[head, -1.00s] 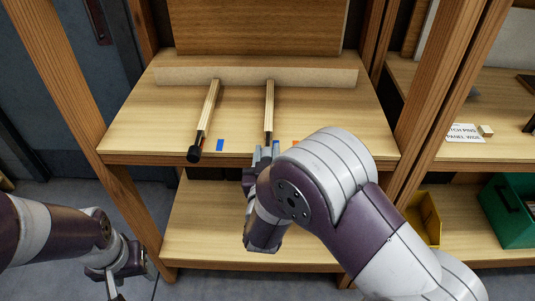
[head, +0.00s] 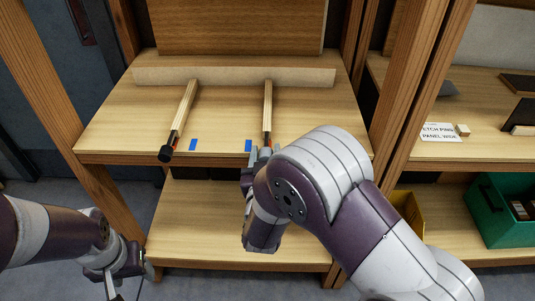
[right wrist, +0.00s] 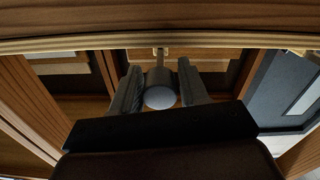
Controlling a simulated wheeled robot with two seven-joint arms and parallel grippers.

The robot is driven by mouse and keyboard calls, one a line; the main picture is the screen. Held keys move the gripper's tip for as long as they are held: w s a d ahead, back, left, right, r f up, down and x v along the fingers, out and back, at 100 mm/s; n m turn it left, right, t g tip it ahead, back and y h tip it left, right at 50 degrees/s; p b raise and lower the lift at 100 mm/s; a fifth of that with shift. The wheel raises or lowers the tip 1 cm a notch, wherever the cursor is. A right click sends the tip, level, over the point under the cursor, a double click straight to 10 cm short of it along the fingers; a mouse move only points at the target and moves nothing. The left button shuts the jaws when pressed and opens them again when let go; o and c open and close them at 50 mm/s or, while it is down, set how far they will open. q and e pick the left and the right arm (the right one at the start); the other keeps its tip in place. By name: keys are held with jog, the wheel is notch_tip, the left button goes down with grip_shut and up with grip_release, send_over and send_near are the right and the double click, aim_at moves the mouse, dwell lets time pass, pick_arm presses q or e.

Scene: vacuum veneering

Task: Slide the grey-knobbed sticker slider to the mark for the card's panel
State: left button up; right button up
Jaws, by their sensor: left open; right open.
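Two pale wooden slider bars lie on the shelf. The left bar (head: 186,106) ends in a black knob (head: 164,154). The right bar (head: 267,105) ends at my right gripper (head: 257,153); its grey knob (right wrist: 160,97) sits between the open fingers in the right wrist view. A blue mark (head: 248,146) is left of the right bar. An orange-red mark (head: 265,152) shows at that bar's front end, partly hidden by my gripper. The card (head: 440,132) on the right shelf reads "PANEL WIDE" on its lower line. My left gripper (head: 120,282) is open and empty at lower left.
Another blue mark (head: 193,144) lies beside the black-knobbed bar. A beige strip (head: 235,76) and an upright wooden board (head: 240,25) stand behind the bars. Wooden posts frame the shelf. A green bin (head: 505,208) and a yellow bin (head: 409,215) stand lower right.

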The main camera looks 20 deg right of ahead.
jog(key=shift+o, duration=0.5)
jog(key=shift+s+d, duration=0.1)
jog(key=shift+d, duration=0.25)
jog(key=shift+s+a, duration=0.3)
pick_arm(q)
jog(key=shift+d, duration=0.2)
pick_arm(e)
jog(key=v, duration=1.2)
jog(key=shift+d, duration=0.2)
pick_arm(q)
jog(key=shift+r, duration=0.1)
